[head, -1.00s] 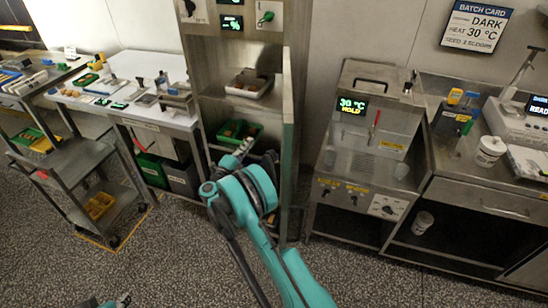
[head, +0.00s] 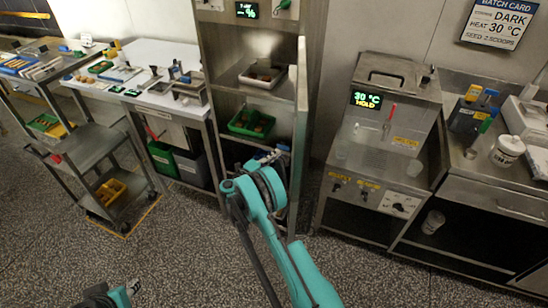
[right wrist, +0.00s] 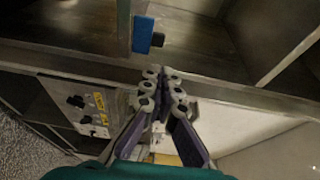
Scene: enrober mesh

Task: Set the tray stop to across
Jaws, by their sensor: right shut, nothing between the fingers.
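A blue block with a dark knob (right wrist: 145,36), which may be the tray stop, sits on the edge of a metal cabinet in the right wrist view. I cannot tell which way it is set. My right gripper (right wrist: 162,82) is shut and empty, just below and right of the block and apart from it. In the head view the right gripper (head: 272,157) is at the lower front of the tall rack (head: 232,110), partly hidden by my teal arm. Part of my left arm shows at the bottom left; its gripper's fingers (head: 134,286) are too small to read.
The rack holds a white tray (head: 262,76) and a green tray (head: 251,123). Right of it stands a machine (head: 390,130) with a "30 °C HOLD" display. A cart (head: 95,150) and a worktable (head: 160,62) stand left. The speckled floor in front is clear.

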